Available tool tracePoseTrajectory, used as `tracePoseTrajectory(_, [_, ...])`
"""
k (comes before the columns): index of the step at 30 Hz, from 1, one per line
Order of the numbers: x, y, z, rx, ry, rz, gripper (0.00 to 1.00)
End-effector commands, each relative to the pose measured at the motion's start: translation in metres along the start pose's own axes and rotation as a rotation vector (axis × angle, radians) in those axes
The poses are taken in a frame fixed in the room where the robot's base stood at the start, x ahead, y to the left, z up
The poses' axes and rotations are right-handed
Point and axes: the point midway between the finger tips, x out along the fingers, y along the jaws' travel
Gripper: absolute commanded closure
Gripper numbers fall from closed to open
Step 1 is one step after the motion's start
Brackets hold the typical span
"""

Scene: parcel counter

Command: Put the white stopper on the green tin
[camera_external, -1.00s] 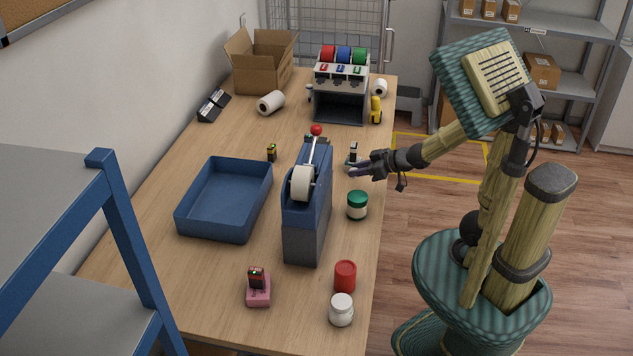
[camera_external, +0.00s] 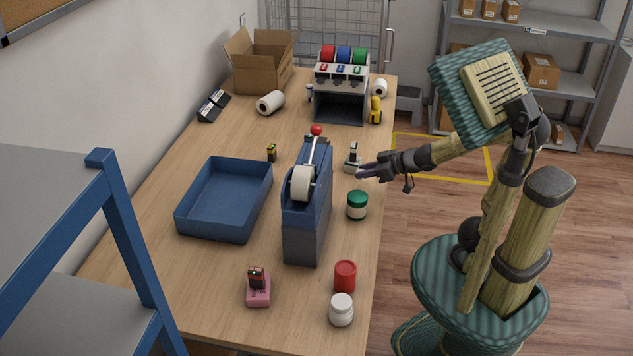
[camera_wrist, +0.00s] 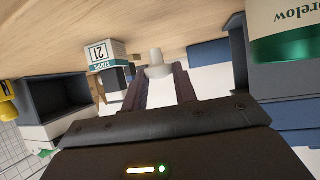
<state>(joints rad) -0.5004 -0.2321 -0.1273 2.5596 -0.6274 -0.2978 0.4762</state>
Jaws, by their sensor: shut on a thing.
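The white stopper (camera_wrist: 155,64) is a small pale piece between the fingertips of my gripper (camera_wrist: 160,78) in the wrist view. My gripper is shut on it. In the external view my gripper (camera_external: 364,172) hangs near the counter's right edge, above and behind the green tin, and the stopper is too small to make out. The green tin (camera_external: 357,208) stands upright, cream with a green top, right of the blue dispenser. It also shows at the upper right of the wrist view (camera_wrist: 285,40), apart from the stopper.
A small pale block (camera_external: 353,164) stands close behind my fingertips. The tall blue tape dispenser (camera_external: 308,225) is left of the tin. A red tin (camera_external: 345,277) and a white jar (camera_external: 341,311) stand nearer. A blue tray (camera_external: 190,222) lies left.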

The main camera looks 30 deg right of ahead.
Motion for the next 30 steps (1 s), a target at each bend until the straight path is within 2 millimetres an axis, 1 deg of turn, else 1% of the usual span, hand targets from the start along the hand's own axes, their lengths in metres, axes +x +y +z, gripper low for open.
tracePoseTrajectory(5, [-0.003, -0.002, -0.017, -0.013, 0.000, -0.024, 0.93])
tracePoseTrajectory(15, [-0.006, -0.008, -0.077, -0.077, -0.002, -0.143, 0.93])
tracePoseTrajectory(21, [-0.007, -0.013, -0.108, -0.118, -0.002, -0.223, 0.93])
tracePoseTrajectory(30, [-0.009, -0.021, -0.146, -0.180, -0.002, -0.338, 0.93])
